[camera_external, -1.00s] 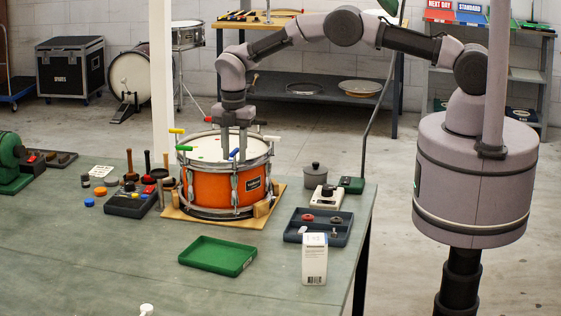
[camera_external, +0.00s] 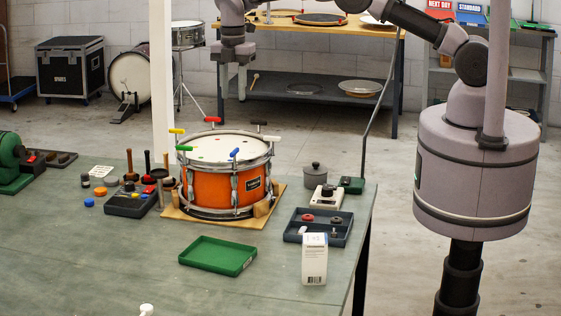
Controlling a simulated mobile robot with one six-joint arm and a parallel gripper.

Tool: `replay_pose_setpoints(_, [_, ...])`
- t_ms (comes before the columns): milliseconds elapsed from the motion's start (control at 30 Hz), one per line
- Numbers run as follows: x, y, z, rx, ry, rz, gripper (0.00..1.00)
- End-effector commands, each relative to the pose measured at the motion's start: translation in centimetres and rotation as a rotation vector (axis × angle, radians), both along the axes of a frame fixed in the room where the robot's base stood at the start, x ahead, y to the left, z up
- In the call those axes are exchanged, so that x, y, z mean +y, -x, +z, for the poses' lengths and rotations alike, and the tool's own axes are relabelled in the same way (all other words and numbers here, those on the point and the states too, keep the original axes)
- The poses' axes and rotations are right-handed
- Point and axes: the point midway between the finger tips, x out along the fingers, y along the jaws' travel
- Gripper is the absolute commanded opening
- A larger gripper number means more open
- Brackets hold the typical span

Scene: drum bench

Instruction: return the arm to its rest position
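My gripper (camera_external: 233,90) hangs pointing down, high above the orange snare drum (camera_external: 226,186) and clear of it. Its two fingers are apart, with nothing visible between them. My arm reaches from its grey base (camera_external: 474,185) at the right, and its upper part runs out of the top of the picture. The drum stands upright on a wooden board (camera_external: 187,219) on the green bench (camera_external: 130,260). Several keys with coloured handles, such as the blue-handled key (camera_external: 234,153), stand around its top rim.
A white post (camera_external: 161,80) rises left of my gripper. A thin lamp stand (camera_external: 376,125) rises between the drum and my base. The air around my gripper is free.

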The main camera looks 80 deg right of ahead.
Motion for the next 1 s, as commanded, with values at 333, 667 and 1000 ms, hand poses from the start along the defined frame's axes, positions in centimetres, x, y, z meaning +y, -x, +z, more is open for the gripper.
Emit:
replay_pose_setpoints(333, [0.0, 0.0, 0.0, 0.000, 0.000, 0.000, 0.33])
replay_pose_setpoints(667, [1.6, 8.8, 5.3, -0.140, -0.098, -0.531, 0.33])
replay_pose_setpoints(1000, [4.2, 34.2, -2.5, -0.229, -0.462, -1.519, 0.33])
